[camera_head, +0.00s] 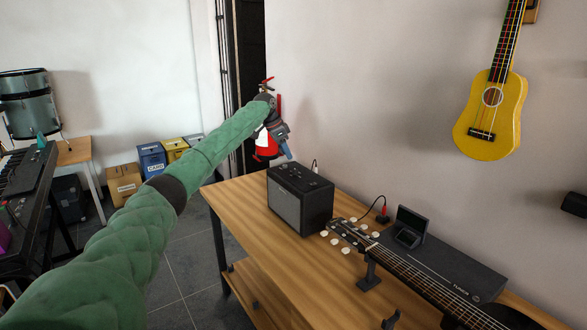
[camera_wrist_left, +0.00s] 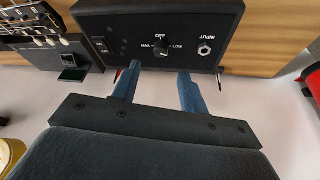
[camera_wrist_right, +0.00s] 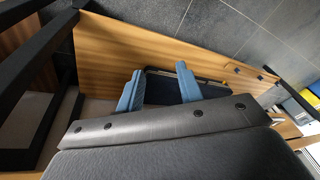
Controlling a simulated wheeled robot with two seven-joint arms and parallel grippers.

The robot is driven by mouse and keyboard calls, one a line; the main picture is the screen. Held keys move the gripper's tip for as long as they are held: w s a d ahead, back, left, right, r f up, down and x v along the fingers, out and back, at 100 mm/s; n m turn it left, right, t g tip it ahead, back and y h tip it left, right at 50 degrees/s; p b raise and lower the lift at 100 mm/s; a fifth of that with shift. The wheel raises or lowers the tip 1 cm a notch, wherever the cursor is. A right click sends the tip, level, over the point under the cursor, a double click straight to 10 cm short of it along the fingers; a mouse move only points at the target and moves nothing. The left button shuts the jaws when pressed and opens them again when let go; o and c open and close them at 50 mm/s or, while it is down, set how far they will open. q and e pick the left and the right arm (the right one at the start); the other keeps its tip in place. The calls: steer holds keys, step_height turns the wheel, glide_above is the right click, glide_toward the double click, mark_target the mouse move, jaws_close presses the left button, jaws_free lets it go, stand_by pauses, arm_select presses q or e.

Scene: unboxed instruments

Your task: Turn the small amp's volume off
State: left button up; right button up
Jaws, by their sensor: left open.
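The small black amp (camera_head: 300,198) stands upright on the wooden table, with its controls on the top panel. The left wrist view shows that panel (camera_wrist_left: 120,30), with a round volume knob (camera_wrist_left: 161,48) between the MAX and LOW marks. My left gripper (camera_head: 287,150) is above and behind the amp. In the left wrist view its blue fingers (camera_wrist_left: 158,82) are apart and empty, pointing toward the knob without visibly touching it. My right gripper (camera_wrist_right: 160,82) shows only in its wrist view, fingers apart, low by the table; a dark flat object lies beyond them.
The wooden table (camera_head: 240,205) has bare room left of the amp. A guitar (camera_head: 415,275), a black tuner box (camera_head: 450,268) and a red plug with a cable (camera_head: 382,217) are to its right. A fire extinguisher (camera_head: 265,147) hangs behind. A yellow ukulele (camera_head: 490,115) hangs on the wall.

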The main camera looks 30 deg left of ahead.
mark_target(295, 170)
arm_select(q)
steer(key=shift+a+f+m, duration=0.1)
steer(key=shift+f+m, duration=0.05)
steer(key=shift+m, duration=0.45)
arm_select(e)
steer(key=shift+s+a, duration=0.1)
steer(key=shift+a, duration=0.05)
arm_select(q)
steer(key=p+x, duration=0.1)
steer(key=x, duration=0.5)
steer(key=shift+w+p, duration=0.1)
steer(key=shift+p, duration=0.2)
steer(key=shift+w+d+f, duration=0.15)
steer(key=shift+d+f, duration=0.1)
steer(key=shift+f, duration=0.5)
arm_select(e)
steer(key=shift+g+h, duration=0.3)
steer(key=shift+h, duration=0.1)
steer(key=d+r, duration=0.1)
steer(key=s+d+r, duration=0.1)
steer(key=r, duration=0.1)
steer(key=shift+d, duration=0.25)
arm_select(q)
steer(key=shift+c, duration=0.2)
jaws_close()
arm_select(e)
steer(key=shift+f, duration=0.1)
